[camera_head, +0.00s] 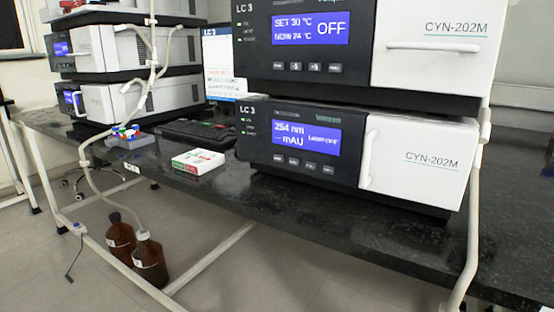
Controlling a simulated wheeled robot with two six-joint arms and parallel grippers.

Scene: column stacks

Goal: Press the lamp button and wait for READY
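The lower LC 3 module (402,165), with a white door marked CYN-202M, stands on the bench. Its blue display (306,139) reads 254 nm and "-- mAU", with small text at its right that looks like LAMP OFF. A row of small dark buttons (294,162) lies under this display. Their labels are too small to read, so I cannot tell which is the lamp button. READY does not show on this display. Neither of my grippers is in view.
An upper module (415,75) rests above, its display (310,29) reading SET 30 °C, NOW 24 °C, OFF. The dark bench (345,215) has a bare front strip. A white box (198,161), keyboard (195,132) and vial rack (130,140) sit left. Brown bottles (150,262) stand below.

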